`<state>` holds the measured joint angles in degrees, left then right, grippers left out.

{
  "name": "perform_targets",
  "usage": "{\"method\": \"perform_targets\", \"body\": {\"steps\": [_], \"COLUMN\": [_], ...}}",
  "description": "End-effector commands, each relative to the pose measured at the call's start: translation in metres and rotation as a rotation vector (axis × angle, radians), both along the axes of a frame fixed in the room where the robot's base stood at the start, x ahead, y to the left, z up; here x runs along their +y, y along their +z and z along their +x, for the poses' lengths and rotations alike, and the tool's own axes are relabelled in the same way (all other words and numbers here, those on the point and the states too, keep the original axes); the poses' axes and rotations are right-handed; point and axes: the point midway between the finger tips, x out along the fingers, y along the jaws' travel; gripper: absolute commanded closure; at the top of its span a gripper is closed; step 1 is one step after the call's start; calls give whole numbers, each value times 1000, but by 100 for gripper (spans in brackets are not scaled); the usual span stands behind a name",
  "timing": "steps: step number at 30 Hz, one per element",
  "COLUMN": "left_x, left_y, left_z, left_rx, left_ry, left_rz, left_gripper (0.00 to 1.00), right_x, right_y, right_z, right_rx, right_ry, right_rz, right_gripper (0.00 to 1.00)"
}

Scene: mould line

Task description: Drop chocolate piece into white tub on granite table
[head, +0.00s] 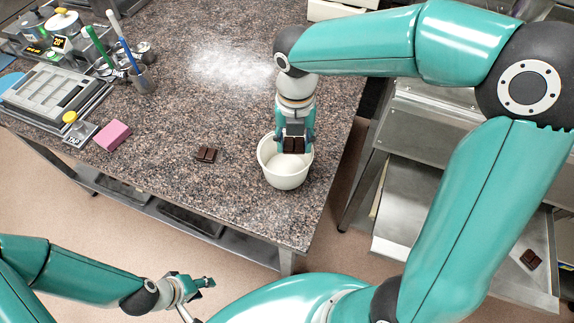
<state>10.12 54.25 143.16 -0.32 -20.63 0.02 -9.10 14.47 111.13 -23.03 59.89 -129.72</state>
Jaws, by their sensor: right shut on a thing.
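The white tub (285,181) stands on the granite table (240,219) near its right front part. My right gripper (294,140) is above the tub's opening, pointing down, shut on a dark chocolate piece (294,145). The piece overlaps the tub's opening in the picture; I cannot tell its exact height. A second chocolate piece (207,154) lies on the granite to the left of the tub. My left gripper (197,298) is low in front of the table, away from the tub; whether its fingers are open or shut is unclear.
White powder (232,68) lies at the back. Another chocolate piece (530,260) is in the open steel drawer (497,262) at the right.

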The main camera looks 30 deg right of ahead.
Motion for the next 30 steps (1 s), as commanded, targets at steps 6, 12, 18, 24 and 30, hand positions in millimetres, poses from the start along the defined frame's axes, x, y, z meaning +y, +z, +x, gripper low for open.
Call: {"method": "perform_targets", "body": {"steps": [6,12,18,24,30], "left_x": [0,0,0,0,0], "left_y": [-8,-7,-7,-7,-6], "left_z": [0,0,0,0,0], "left_rx": [0,0,0,0,0], "left_ry": [0,0,0,0,0], "left_rz": [0,0,0,0,0], "left_gripper": [60,60,60,60,60], "right_x": [1,2,2,2,2], "right_y": [-9,-8,-8,-8,-2], "right_z": [1,1,1,1,2], "right_rx": [-1,-1,0,0,-3], "right_ry": [2,4,5,6,5], "right_rz": [0,0,1,1,1], "right_gripper": [76,51,24,24,24]}}
